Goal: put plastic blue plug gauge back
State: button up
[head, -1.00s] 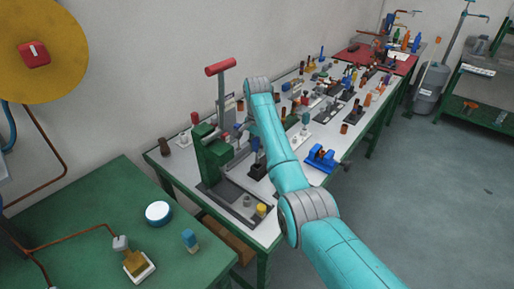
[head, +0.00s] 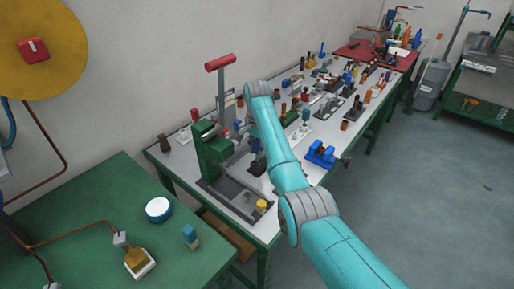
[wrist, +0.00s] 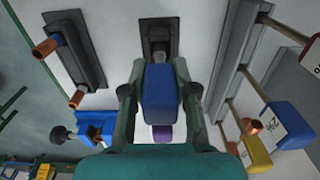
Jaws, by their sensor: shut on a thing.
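The blue plug gauge (wrist: 160,88) shows as a blue block in the middle of the wrist view. My gripper (wrist: 159,76) has one finger on each side of it and is shut on it. A dark rectangular stand (wrist: 144,38) with a grey raised part lies just beyond the gauge's far end. I cannot tell whether the gauge touches this stand. In the head view my gripper (head: 254,147) is over the white-topped bench (head: 292,184), partly hidden by my arm, and the gauge cannot be made out there.
A green press (head: 212,155) with a red-handled lever stands close to the left of my gripper. A blue vise (head: 320,154) is to the right. Several small gauges and fixtures crowd the bench behind. A green table (head: 95,215) is at the front left.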

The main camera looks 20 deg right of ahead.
jog(key=shift+f, duration=1.45)
jog(key=o, duration=1)
jog(key=shift+o, duration=0.2)
